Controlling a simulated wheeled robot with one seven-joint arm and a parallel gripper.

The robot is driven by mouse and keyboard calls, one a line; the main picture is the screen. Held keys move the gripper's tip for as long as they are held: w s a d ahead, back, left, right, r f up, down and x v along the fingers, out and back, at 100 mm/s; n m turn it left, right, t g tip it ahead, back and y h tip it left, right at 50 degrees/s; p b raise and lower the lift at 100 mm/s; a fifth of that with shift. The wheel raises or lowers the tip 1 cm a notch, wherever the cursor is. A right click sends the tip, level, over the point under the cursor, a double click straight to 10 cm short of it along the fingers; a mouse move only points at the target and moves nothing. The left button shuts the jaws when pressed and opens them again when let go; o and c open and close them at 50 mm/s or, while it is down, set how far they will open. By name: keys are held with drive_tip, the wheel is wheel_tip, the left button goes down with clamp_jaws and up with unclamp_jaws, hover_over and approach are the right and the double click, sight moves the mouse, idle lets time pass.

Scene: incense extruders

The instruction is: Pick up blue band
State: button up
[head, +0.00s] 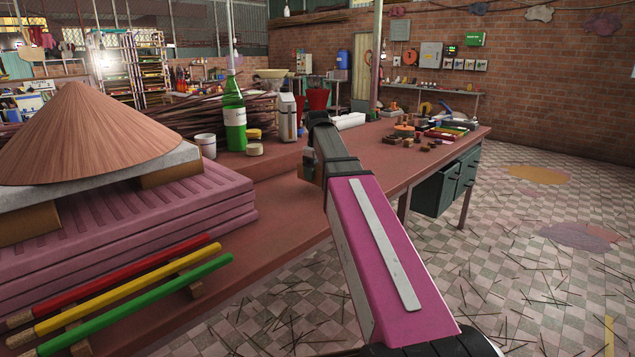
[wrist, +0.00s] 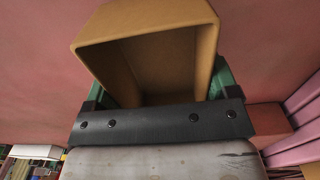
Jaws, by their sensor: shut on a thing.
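I cannot make out a blue band in either view. In the wrist view, my gripper (wrist: 168,92) is shut on a tan, open-ended hollow block (wrist: 150,32). Its green fingers show on either side of the block, partly hidden by it. Red-brown surface shows behind the block. In the head view, my gripper (head: 318,150) is at the end of my arm, by the right edge of the near red-brown table (head: 285,205). A small tan bit of the block (head: 306,165) shows beside it; the rest is hidden.
Pink slabs (head: 215,195) and red, yellow and green bars (head: 120,305) lie at left. A green bottle (head: 234,112), a white pot (head: 206,145) and a grey dispenser (head: 287,117) stand behind. Small blocks and tools (head: 440,130) crowd the right table. The tiled floor (head: 500,240) has scattered sticks.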

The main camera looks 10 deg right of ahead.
drive_tip(key=shift+f, duration=1.9)
drive_tip(key=shift+f, duration=0.1)
drive_tip(key=o, duration=0.8)
